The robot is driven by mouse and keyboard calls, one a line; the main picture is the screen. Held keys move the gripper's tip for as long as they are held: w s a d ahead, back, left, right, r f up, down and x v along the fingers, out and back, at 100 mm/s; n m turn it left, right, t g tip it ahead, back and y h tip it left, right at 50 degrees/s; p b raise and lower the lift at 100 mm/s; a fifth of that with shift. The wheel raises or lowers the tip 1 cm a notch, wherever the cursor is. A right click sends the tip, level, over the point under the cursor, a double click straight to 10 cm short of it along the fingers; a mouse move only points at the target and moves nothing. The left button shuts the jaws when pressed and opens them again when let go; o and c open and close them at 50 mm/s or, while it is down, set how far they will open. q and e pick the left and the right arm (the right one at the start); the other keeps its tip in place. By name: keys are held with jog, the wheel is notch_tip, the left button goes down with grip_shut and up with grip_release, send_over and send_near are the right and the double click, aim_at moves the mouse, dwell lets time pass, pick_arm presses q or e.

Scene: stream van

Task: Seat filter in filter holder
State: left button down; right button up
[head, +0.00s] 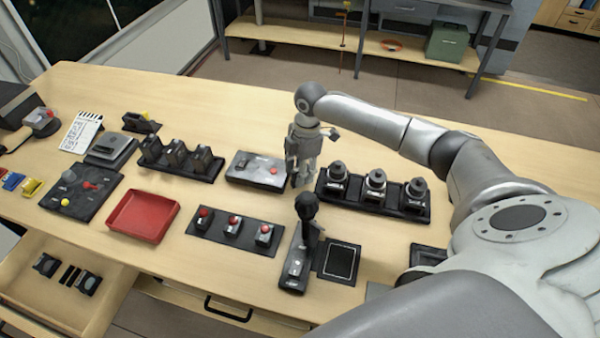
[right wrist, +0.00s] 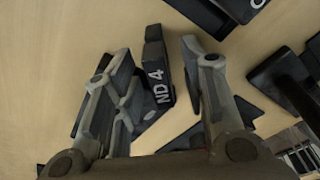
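A black piece marked ND 4 (right wrist: 158,75), which I take for the filter, lies between the fingers of my right gripper (right wrist: 165,65) in the right wrist view. It is close to the left finger, and bare wood shows between it and the right finger, so the gripper looks open around it. In the head view my right gripper (head: 303,172) points down over the table, between a grey control box and a black tray. The filter is mostly hidden there. I cannot tell for sure which black piece is the filter holder. My left gripper is not in view.
A black stand with a round top (head: 298,260) is just in front of the gripper, beside a black pad (head: 340,262). A tray with several round-topped units (head: 340,190) is to the right. A red tray (head: 140,218) and an open drawer (head: 30,260) are left.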

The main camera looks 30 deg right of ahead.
jog(key=shift+c, duration=0.3)
grip_shut()
